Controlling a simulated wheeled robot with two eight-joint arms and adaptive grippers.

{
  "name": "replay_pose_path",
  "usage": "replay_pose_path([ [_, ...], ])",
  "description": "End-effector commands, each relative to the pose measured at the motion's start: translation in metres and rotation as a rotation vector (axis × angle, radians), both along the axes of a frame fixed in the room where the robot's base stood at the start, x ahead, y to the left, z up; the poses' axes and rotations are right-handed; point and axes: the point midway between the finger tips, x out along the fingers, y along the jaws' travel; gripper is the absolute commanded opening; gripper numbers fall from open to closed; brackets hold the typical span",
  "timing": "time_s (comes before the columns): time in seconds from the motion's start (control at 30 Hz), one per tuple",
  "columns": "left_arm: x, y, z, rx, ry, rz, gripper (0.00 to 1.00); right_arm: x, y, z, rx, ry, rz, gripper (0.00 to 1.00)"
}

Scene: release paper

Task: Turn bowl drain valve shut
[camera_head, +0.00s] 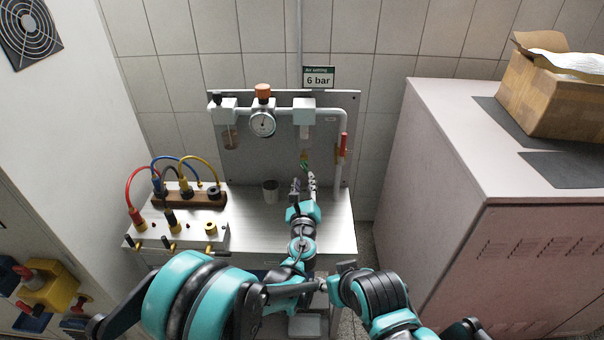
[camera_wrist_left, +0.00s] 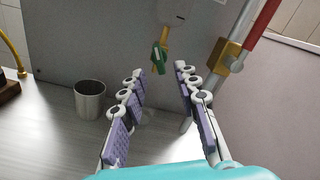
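The bowl drain valve (camera_head: 304,156) has a green handle on a brass stem and hangs under the right-hand filter bowl (camera_head: 305,131) on the grey panel. In the left wrist view the valve (camera_wrist_left: 159,57) shows beyond the fingertips, near the middle, its green handle hanging down and slightly tilted. My left gripper (camera_head: 304,182) is just below and in front of the valve. In the left wrist view, the left gripper (camera_wrist_left: 162,76) is open, with nothing between its pale purple finger pads, and apart from the valve.
A metal cup (camera_head: 270,190) stands on the bench left of my left gripper. A red-handled valve (camera_head: 343,145) is on the pipe to the right. A cable box (camera_head: 187,232) sits at left, and a large cabinet (camera_head: 440,180) stands at right.

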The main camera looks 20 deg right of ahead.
Motion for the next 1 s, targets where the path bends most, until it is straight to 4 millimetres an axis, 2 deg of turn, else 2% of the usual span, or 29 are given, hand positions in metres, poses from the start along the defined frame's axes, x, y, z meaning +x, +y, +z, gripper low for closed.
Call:
replay_pose_path([
  [0.1,0.021,-0.005,0.001,-0.002,0.001,0.002,0.31,0.000,0.000,0.005,0.000,0.000,0.000,0.40],
  [0.3,0.047,-0.012,0.001,-0.004,0.001,0.002,0.31,0.000,0.000,0.009,0.000,0.000,0.000,0.40],
  [0.43,0.055,-0.015,0.001,-0.004,0.002,0.002,0.31,0.000,0.000,0.010,0.000,0.000,0.000,0.40],
  [0.67,0.056,-0.015,0.001,-0.005,0.002,0.002,0.31,0.000,0.000,0.009,0.000,0.000,0.000,0.40],
  [0.7,0.056,-0.015,0.001,-0.005,0.002,0.002,0.28,0.000,0.000,0.009,0.000,0.000,0.000,0.40],
  [0.8,0.055,-0.015,0.001,-0.005,0.002,0.002,0.02,0.000,0.000,0.009,0.000,0.000,0.000,0.40],
  [1.0,0.055,-0.015,0.001,-0.006,0.003,0.002,0.00,0.000,0.000,0.009,0.000,0.000,0.000,0.40],
])
